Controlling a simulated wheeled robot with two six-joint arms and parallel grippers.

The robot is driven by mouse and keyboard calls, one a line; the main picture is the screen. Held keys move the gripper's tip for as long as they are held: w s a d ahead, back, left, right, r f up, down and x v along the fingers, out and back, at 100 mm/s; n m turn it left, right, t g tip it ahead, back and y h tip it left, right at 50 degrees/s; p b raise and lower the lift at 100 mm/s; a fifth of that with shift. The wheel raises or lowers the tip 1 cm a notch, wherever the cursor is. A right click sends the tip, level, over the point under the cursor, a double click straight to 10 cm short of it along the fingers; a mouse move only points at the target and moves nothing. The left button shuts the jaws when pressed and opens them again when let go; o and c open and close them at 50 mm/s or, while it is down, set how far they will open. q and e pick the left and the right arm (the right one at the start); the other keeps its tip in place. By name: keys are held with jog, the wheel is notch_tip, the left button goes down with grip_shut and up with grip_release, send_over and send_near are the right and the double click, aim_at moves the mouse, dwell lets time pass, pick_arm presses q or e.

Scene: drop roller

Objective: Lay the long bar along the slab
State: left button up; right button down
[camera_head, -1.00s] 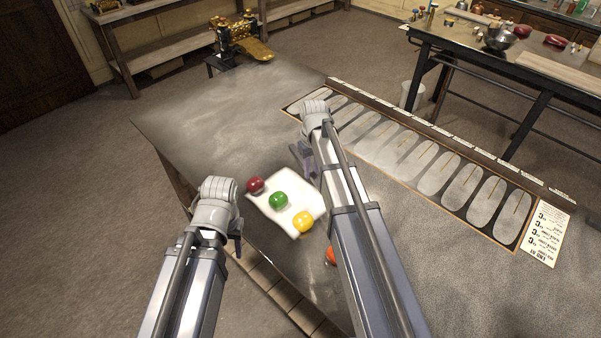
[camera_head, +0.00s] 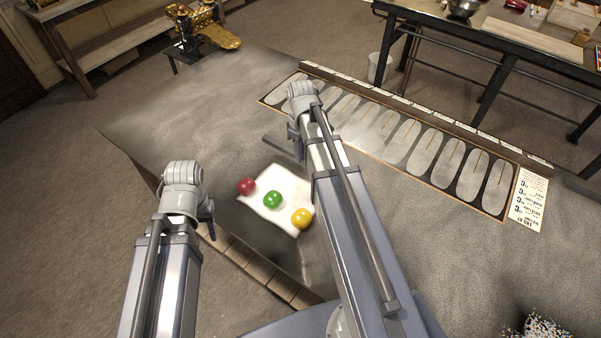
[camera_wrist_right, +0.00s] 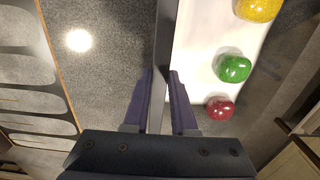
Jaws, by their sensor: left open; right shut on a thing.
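The long bar (camera_head: 283,146) is dark grey and straight. It pokes out to the left of my right gripper (camera_head: 298,138) in the head view. In the right wrist view the bar (camera_wrist_right: 163,50) runs up from between the fingers (camera_wrist_right: 159,105), which are shut on it. The white slab (camera_head: 285,220) lies on the table, carrying a red ball (camera_head: 246,187), a green ball (camera_head: 273,199) and a yellow ball (camera_head: 302,218). My right gripper is beyond the slab's far edge. My left gripper (camera_head: 207,222) is open and empty near the table's front-left edge.
A framed row of pale oval panels (camera_head: 400,148) lies along the table's far side, with a printed card (camera_head: 528,200) at its right end. A golden machine (camera_head: 205,30) stands behind. The grey table top (camera_head: 190,110) is clear at the left.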

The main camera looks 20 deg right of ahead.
aim_at(301, 176)
jog(key=shift+f+b, duration=3.55)
jog(key=shift+f, duration=0.55)
jog(key=shift+f, duration=0.15)
jog(key=c, duration=0.7)
grip_release()
notch_tip(301, 176, up, 12)
jog(key=p, duration=1.2)
jog(key=shift+r, duration=0.25)
jog(key=s+a+m, duration=0.1)
jog(key=s+a, duration=0.4)
jog(key=a, duration=0.2)
jog(key=s+a, duration=0.5)
jog(key=a, duration=0.2)
jog(key=s+a+m+h, duration=0.1)
jog(key=s+a, duration=0.3)
jog(key=a, duration=0.4)
jog(key=shift+s+m, duration=0.3)
jog(key=shift+s, duration=0.1)
